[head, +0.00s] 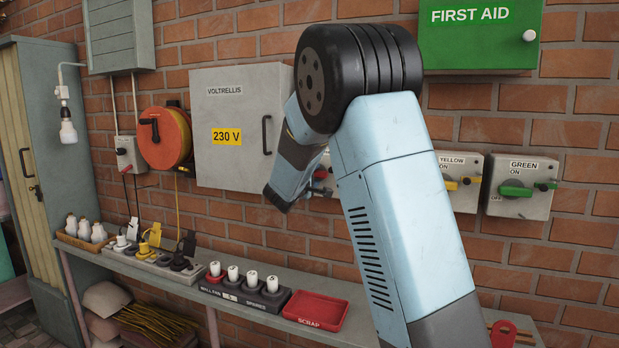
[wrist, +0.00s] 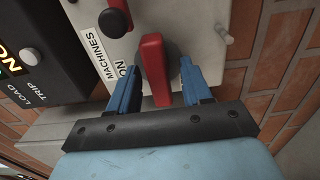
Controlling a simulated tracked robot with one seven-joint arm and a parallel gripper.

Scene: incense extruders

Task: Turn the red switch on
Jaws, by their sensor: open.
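The red switch handle (wrist: 154,65) stands out from a pale grey switch box labelled MACHINES and ON in the wrist view. My gripper (wrist: 160,78) is open, with one blue finger on each side of the red handle. The jaws straddle the handle, and a narrow gap shows on each side near the fingertips. The handle's near end lies between the fingers. In the head view my arm hides most of this switch box, and a bit of red (head: 321,174) shows at its edge. My gripper is mostly hidden there.
A yellow-handled switch box (head: 470,170) and a green-handled one (head: 521,187) hang to the right. The Voltrellis cabinet (head: 229,105) is to the left. A black panel (wrist: 40,45) with LOAD and TRIP labels adjoins the box. A bench with a red scrap tray (head: 316,309) runs below.

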